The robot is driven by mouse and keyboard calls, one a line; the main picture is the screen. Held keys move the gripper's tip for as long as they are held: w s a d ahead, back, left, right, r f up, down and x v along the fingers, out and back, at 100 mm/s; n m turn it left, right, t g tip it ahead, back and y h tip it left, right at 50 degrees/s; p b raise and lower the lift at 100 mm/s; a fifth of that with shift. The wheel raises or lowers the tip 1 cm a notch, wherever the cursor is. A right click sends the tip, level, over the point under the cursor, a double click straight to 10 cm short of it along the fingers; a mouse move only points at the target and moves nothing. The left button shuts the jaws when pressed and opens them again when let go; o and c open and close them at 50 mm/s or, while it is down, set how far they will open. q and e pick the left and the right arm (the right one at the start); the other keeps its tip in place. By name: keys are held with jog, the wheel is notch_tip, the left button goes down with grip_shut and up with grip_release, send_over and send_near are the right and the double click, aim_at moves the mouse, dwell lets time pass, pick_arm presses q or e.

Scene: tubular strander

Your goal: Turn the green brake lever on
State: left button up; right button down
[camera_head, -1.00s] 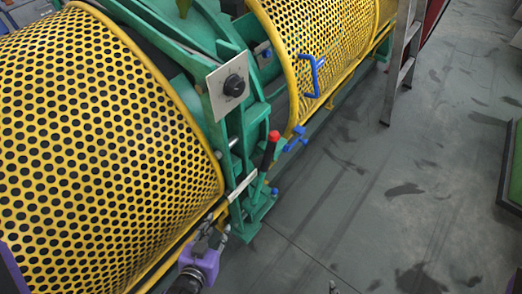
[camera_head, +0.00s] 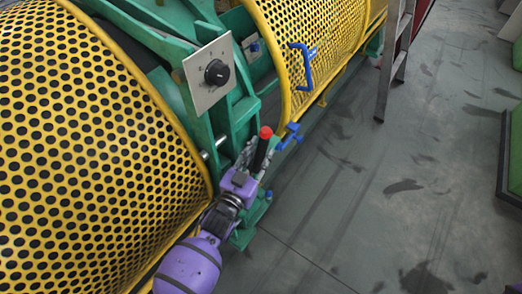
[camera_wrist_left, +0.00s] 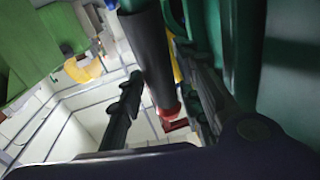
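The brake lever (camera_head: 260,154) is a black handle with a red knob, standing on the green machine frame in the middle of the head view. In the left wrist view the black lever (camera_wrist_left: 148,52) runs down to its red end, between the two fingers. My left gripper (camera_head: 250,160) is at the lever just below the red knob. In the left wrist view its fingers (camera_wrist_left: 165,105) are apart, one on each side of the lever, with visible gaps. The gripper hides the lever's lower part in the head view. My right gripper is out of view.
A grey plate with a black rotary knob (camera_head: 215,73) is above the lever. Yellow perforated guards (camera_head: 90,150) stand on both sides, with a blue handle (camera_head: 301,65) on the farther one. A ladder (camera_head: 393,70) stands behind. The floor to the right is clear.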

pick_arm(q)
jog(key=shift+w+d, duration=0.2)
jog(key=shift+w, duration=0.3)
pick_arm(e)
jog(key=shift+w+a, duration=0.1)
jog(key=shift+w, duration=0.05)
pick_arm(q)
grip_shut()
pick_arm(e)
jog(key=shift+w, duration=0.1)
pick_arm(q)
jog(key=shift+s+a, duration=0.1)
jog(key=shift+s, duration=0.05)
